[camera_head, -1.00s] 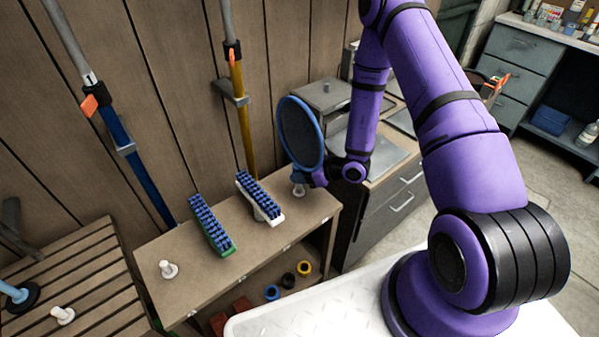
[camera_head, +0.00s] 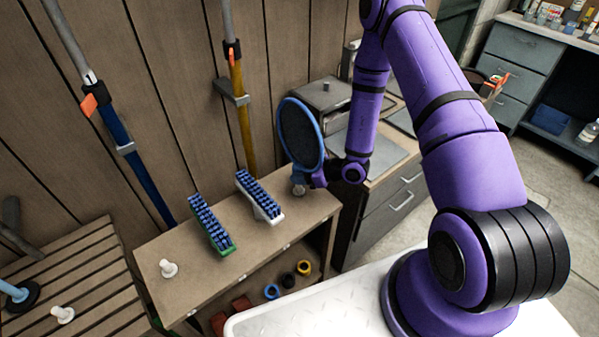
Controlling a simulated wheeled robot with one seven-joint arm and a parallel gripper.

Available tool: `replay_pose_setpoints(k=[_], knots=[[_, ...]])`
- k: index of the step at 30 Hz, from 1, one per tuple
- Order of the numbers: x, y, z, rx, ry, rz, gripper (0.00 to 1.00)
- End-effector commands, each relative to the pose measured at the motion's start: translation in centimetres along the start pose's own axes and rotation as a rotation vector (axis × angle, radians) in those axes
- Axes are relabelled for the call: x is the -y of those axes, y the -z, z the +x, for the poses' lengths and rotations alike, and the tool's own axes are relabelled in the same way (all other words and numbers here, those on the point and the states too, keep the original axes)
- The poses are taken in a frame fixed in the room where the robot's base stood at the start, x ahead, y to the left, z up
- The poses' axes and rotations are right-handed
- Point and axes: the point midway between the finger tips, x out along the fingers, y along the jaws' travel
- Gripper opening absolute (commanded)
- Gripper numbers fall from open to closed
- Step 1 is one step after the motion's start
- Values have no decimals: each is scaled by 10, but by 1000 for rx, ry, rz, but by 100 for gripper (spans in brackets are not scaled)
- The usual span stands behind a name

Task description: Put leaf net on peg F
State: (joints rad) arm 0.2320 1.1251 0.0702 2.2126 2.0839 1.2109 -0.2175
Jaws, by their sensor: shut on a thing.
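The leaf net (camera_head: 299,134) has a blue oval rim and dark mesh. It stands upright above the right end of the wooden bench (camera_head: 240,240). My gripper (camera_head: 316,179) is shut on its lower end; the fingers are small and partly hidden. A white peg (camera_head: 298,189) shows just below the net, partly covered; I cannot tell whether they touch. Another white peg (camera_head: 168,268) stands bare at the bench's left end. A third white peg (camera_head: 62,314) is on the slatted bench at left. No peg letters are legible, so I cannot tell which is F.
A green-backed brush (camera_head: 212,226) and a white-backed brush (camera_head: 259,198) occupy the middle of the bench. Blue and yellow poles (camera_head: 240,115) lean on the wall behind. A grey cabinet (camera_head: 390,195) stands close at right. Several coloured rings lie on the lower shelf.

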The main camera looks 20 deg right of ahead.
Motion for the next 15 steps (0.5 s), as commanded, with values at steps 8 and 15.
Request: replay_pose_setpoints(k=[8, 15], knots=[[0, 0, 0, 1, 0, 0, 6], [0, 4, 2, 1, 0, 0, 6]])
